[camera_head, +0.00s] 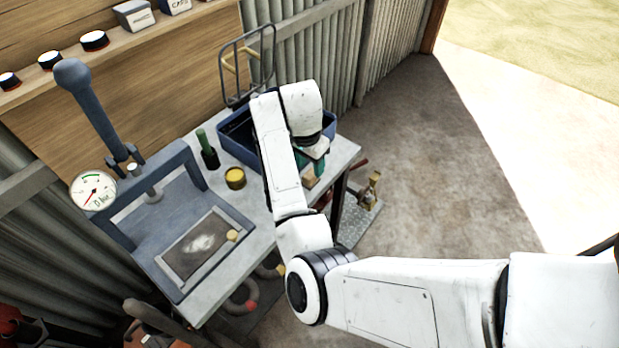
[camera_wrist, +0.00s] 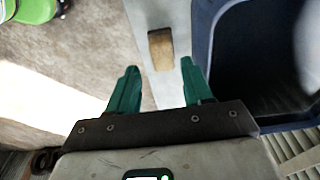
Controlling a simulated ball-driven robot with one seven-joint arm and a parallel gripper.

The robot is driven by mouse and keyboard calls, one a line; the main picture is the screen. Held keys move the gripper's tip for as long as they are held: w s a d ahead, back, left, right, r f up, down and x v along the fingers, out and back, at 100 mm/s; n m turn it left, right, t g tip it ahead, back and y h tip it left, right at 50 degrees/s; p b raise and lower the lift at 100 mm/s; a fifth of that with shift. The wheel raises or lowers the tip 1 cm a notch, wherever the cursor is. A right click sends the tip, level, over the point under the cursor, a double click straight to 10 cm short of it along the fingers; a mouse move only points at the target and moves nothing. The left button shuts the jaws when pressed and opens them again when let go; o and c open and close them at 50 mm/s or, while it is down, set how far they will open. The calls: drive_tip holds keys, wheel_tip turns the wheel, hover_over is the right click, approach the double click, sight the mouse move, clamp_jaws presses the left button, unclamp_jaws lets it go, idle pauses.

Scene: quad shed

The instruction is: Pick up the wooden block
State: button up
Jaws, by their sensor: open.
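The wooden block (camera_wrist: 160,50) is a small tan brick on the light grey tabletop, close to the table's edge. In the head view the block (camera_head: 311,178) shows partly, just below my gripper, at the right end of the table. My gripper (camera_wrist: 160,72) is open, with its two green fingers apart and nothing between them. In the wrist view the block lies just beyond the fingertips, roughly centred between them. In the head view my gripper (camera_head: 318,160) is partly hidden by my wrist and hangs over the table's right end.
A blue bin (camera_wrist: 205,32) stands right beside the block; it also shows in the head view (camera_head: 232,148), partly behind my arm.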

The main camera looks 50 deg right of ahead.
sight(310, 174)
drive_tip(key=shift+w+d+f+p, duration=0.1)
drive_tip(key=shift+f+p, duration=0.15)
drive_tip(key=shift+f, duration=0.7)
drive_tip(key=shift+d+f+p, duration=0.15)
drive_tip(key=shift+f+p, duration=0.05)
drive_tip(key=shift+f, duration=0.8)
drive_tip(key=shift+w+d+f+p, duration=0.1)
drive_tip(key=shift+f+p, duration=0.15)
drive_tip(key=shift+f, duration=0.7)
drive_tip(key=shift+c, duration=0.2)
drive_tip(key=c, duration=0.8)
